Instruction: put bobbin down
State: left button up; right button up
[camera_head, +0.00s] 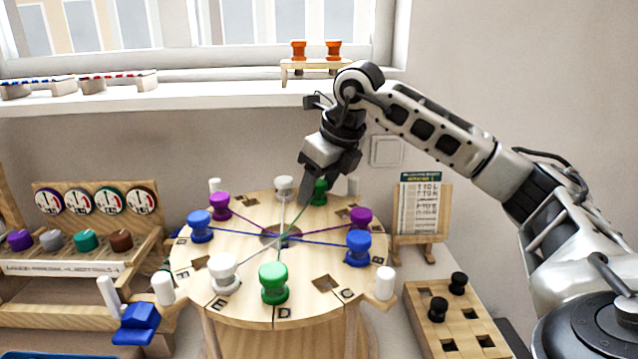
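A green bobbin (319,192) stands at the far side of the round wooden board (300,312). My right gripper (312,190) points down at this bobbin, with a dark finger close against its left side. The other finger is not clearly seen, so I cannot tell whether the grip is closed on it. Another green bobbin (274,284) stands at the near edge, and a green thread runs between the two across the middle. Purple bobbins (220,207) (361,218), blue bobbins (200,226) (358,248) and white bobbins (224,273) (284,188) also stand around the board. My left gripper is out of view.
White posts (385,283) ring the board. A rack with dials and bobbins (85,240) stands left, beside a blue clamp-like piece (137,323). A card stand (420,215) and a holed block with black bobbins (450,320) are right.

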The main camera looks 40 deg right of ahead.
jog(key=shift+s+r, duration=0.1)
jog(key=shift+r, duration=0.4)
jog(key=v, duration=1.1)
jog(key=shift+r+p, duration=0.15)
jog(key=shift+p, duration=0.3)
jog(key=shift+s, duration=0.15)
